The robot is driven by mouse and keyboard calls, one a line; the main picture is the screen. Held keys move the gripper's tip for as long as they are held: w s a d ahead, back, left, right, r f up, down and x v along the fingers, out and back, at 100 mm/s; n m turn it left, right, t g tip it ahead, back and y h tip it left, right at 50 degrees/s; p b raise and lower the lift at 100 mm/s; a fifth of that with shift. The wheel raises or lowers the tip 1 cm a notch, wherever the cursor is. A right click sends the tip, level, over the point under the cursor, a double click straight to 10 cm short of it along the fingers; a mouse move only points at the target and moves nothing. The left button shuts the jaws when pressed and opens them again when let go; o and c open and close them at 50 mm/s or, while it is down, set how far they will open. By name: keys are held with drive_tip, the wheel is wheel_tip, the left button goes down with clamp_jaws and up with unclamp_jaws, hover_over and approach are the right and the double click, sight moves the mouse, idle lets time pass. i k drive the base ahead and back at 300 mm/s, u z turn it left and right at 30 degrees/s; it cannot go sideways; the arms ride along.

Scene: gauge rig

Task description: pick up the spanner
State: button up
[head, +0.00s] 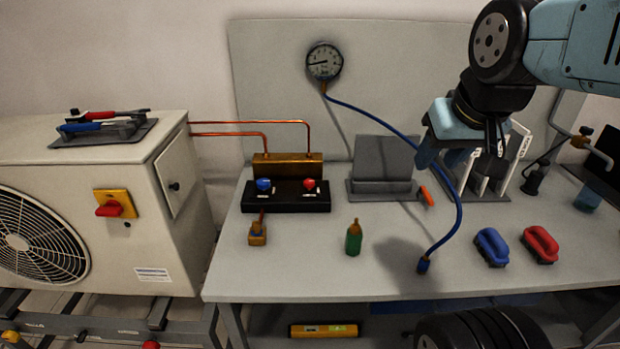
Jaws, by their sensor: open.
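Hand tools lie on a dark tray (66,141) on top of the beige outdoor unit at the left. One has a red grip (99,115) and a dark shaft, and one has a blue grip (80,127). The spanner seems to be among these tools, but they are too small and overlapping to tell which it is. My gripper (460,155) is open, with nothing seen between its fingers. It is above the right part of the bench, far to the right of the tray.
The outdoor unit (60,170) has a red and yellow switch (112,205). A blue hose (390,124) hangs from the gauge (324,62) beside my gripper.

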sight(127, 124)
drive_tip(key=z, duration=0.2)
drive_tip(key=k, duration=1)
drive_tip(key=u, duration=0.65)
drive_tip(key=i, duration=1)
drive_tip(key=z, duration=0.05)
